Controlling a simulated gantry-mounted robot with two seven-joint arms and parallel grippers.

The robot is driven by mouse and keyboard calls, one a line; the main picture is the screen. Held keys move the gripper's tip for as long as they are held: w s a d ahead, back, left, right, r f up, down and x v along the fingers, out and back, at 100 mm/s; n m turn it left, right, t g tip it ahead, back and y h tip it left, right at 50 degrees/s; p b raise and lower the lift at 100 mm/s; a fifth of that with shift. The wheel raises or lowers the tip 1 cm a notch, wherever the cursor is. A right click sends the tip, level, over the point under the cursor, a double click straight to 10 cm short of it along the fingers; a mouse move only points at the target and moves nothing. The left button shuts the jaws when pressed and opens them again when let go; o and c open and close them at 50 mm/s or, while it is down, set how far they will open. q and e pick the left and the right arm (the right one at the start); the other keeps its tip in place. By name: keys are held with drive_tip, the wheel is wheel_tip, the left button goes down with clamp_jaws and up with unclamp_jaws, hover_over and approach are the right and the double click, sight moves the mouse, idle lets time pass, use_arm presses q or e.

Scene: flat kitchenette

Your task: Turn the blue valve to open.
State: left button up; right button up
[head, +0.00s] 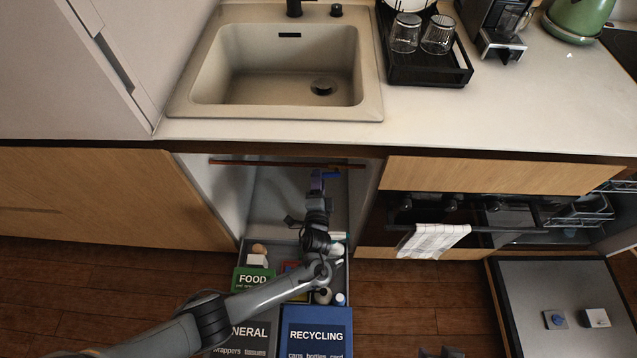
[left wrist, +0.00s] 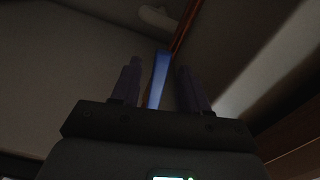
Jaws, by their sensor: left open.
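The blue valve handle (head: 331,176) shows in the head view inside the open sink cabinet, just under the copper-red pipe (head: 250,162). My left gripper (head: 318,180) reaches into the cabinet right at the handle. In the left wrist view the blue handle (left wrist: 159,78) is a long bar lying between the two dark fingers of my left gripper (left wrist: 160,84). The fingers are open, with a visible gap on the right side; the gap on the left is narrower. The valve body is mostly hidden. A dark part at the bottom edge seems to be my right gripper (head: 440,352), largely cut off.
A pulled-out drawer with a blue recycling bin (head: 317,322) and a green food bin (head: 252,278) lies below my left arm. The sink counter (head: 520,110) is above the cabinet opening. An open oven door or tray (head: 530,290) is at the right.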

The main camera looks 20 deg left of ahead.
use_arm(q)
clamp_jaws()
use_arm(e)
drive_tip(key=shift+d, duration=0.1)
idle(0.3)
use_arm(q)
drive_tip(key=shift+a, duration=0.1)
